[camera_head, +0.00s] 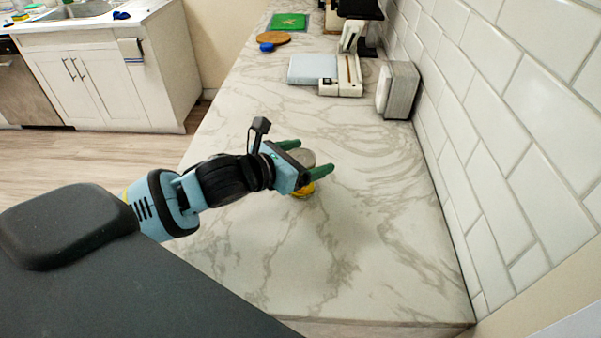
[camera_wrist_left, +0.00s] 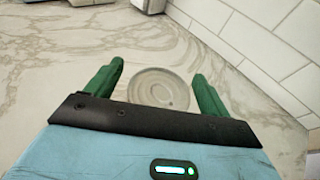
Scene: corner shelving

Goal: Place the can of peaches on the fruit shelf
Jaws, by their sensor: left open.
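A can (camera_head: 303,158) with a grey metal lid and a yellow lower side stands on the marble counter; its label cannot be read. My left gripper (camera_head: 307,160) is open, with its two green fingers on either side of the can. In the left wrist view, the round can lid (camera_wrist_left: 158,88) lies between the green fingers (camera_wrist_left: 157,85), with a gap visible on each side. Part of the can is hidden by a finger in the head view. The fruit shelf does not show in either view. My right gripper is not in view.
The marble counter (camera_head: 340,255) is clear around the can. A white appliance (camera_head: 330,75), a white box-like object (camera_head: 397,90), a green board (camera_head: 288,22) and a round wooden board (camera_head: 273,38) lie farther back. A white tiled wall (camera_head: 520,140) bounds the right side.

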